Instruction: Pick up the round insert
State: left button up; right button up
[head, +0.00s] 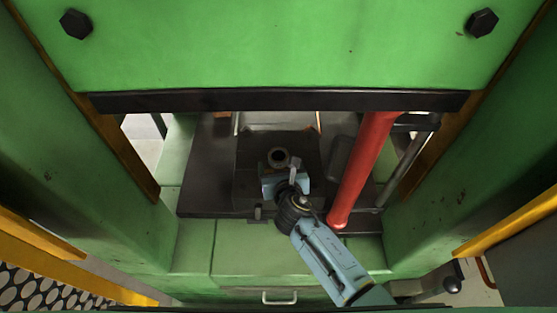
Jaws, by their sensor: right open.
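The round insert (278,157) appears as a small dark ring with a hollow centre. It stands on the dark plate in the middle of the green machine. My right gripper (283,175) reaches in from the lower right and is open. Its tips are at the near side of the ring. I cannot tell whether they touch it, and the gripper body hides part of the area below the ring. My left gripper is not in view.
A green press head (270,45) with a black lower edge hangs above the dark plate (205,180). A slanted red cylinder (364,170) stands close to the right of my right arm. Green side walls (75,160) flank the opening. The plate's left side is clear.

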aim_at(281, 162)
jog(key=w+f+b, duration=0.2)
jog(key=shift+w+d+f, duration=0.15)
jog(key=shift+w+f, duration=0.1)
jog(key=shift+w, duration=0.05)
jog(key=shift+b+x, duration=0.6)
jog(key=shift+x, duration=0.25)
jog(key=shift+w, duration=0.15)
jog(key=shift+d, duration=0.1)
jog(key=c, duration=1.6)
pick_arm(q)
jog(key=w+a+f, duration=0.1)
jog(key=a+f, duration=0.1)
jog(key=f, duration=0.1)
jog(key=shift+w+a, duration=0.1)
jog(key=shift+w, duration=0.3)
pick_arm(e)
jog(key=shift+o, duration=0.2)
jog(key=shift+r, duration=0.2)
